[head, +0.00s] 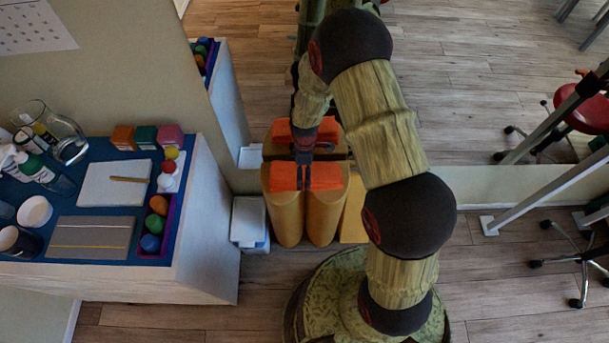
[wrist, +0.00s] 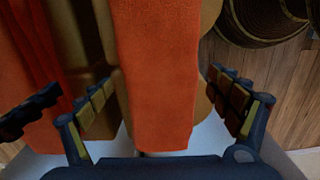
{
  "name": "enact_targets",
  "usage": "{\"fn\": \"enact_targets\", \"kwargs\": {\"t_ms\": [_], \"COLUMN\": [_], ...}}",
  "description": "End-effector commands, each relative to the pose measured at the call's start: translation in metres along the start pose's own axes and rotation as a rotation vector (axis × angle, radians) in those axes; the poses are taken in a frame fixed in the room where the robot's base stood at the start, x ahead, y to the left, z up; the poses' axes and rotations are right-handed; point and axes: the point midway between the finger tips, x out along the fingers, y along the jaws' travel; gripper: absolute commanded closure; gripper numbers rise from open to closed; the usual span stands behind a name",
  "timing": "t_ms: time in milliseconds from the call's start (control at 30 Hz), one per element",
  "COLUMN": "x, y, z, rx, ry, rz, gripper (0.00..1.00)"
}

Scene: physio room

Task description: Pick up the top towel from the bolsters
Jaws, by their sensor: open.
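An orange towel (head: 325,176) lies flat on top of the upright tan bolsters (head: 285,215) at the wall. The towel (wrist: 158,65) runs down the middle of the wrist view. It looks like one strip there; I cannot tell how many towels are stacked. My gripper (head: 304,160) is above the towel and hides its middle in the head view. In the wrist view my gripper (wrist: 162,88) is open and empty, with one finger on each side of the towel. I cannot tell how far the fingertips reach below its top.
A mirror (head: 460,130) behind the bolsters reflects the towel, bolsters and my arm. A white cabinet (head: 205,225) with a blue top full of items stands at left. A small white box (head: 249,220) stands between it and the bolsters.

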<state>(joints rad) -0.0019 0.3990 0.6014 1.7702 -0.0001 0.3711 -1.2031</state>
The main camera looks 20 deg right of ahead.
Motion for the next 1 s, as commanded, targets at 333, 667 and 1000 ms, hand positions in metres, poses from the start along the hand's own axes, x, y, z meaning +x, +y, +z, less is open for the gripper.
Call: {"fn": "enact_targets", "kwargs": {"t_ms": [333,667,1000], "x": [0.0008,0.0008,0.0008], "y": [0.0003,0.0001,0.0003], "z": [0.0001,0.0001,0.0001], "rx": [0.001,0.001,0.001], "ry": [0.000,0.000,0.000], "rz": [0.001,0.000,0.000], "gripper": [0.16,0.35,0.54]}}
